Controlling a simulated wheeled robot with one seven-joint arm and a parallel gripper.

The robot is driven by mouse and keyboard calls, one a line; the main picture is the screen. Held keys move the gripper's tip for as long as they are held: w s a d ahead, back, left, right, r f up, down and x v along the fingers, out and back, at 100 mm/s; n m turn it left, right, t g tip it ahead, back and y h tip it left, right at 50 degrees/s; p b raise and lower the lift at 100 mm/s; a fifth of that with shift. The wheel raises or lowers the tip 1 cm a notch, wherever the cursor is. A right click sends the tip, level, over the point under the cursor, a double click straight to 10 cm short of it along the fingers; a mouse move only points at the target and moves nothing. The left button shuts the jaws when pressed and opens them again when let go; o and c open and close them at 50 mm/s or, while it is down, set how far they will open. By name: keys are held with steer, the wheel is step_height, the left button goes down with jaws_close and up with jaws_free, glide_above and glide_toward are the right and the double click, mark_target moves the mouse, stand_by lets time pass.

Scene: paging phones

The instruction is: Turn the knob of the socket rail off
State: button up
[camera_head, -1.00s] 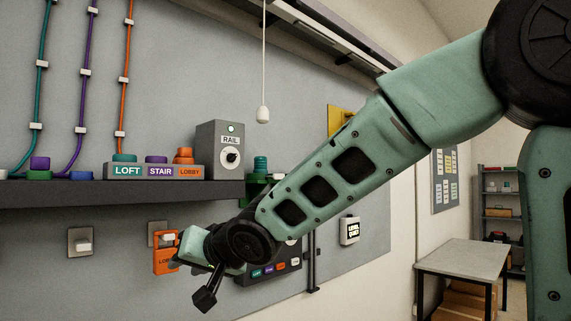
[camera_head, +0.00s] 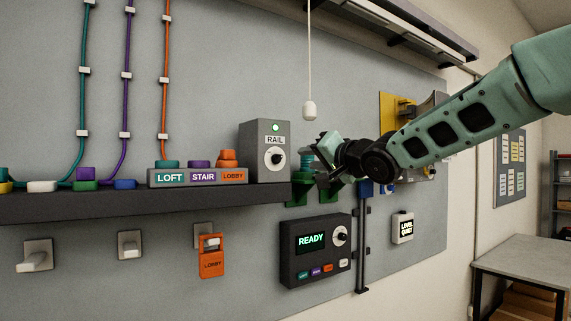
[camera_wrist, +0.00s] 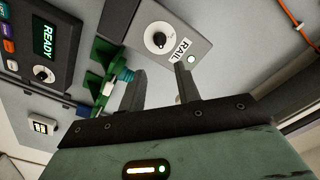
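The socket rail's control is a grey box (camera_head: 255,139) labelled RAIL, standing on the dark shelf. Its round knob (camera_head: 274,159) is black on a white dial, and a green lamp (camera_head: 276,127) above it is lit. In the wrist view the knob (camera_wrist: 158,40) and the green lamp (camera_wrist: 191,59) show beyond the fingers. My gripper (camera_head: 318,158) is right of the box and apart from it. In the wrist view my gripper (camera_wrist: 160,82) is open, with nothing between its fingers. The knob is in clear view in both pictures.
A LOFT, STAIR, LOBBY button block (camera_head: 198,177) is left of the box on the shelf (camera_head: 130,205). A black READY panel (camera_head: 316,250) hangs below. Green brackets (camera_head: 300,190) with a teal-topped item sit by my gripper. A pull cord (camera_head: 310,110) hangs above.

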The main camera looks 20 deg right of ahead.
mark_target(279, 159)
steer(key=p+x, duration=0.2)
steer(key=x, duration=0.9)
steer(key=shift+w+a, duration=0.15)
steer(key=shift+w+a+f, duration=0.1)
steer(key=shift+w+a, duration=0.05)
steer(key=shift+w, duration=0.3)
jaws_close()
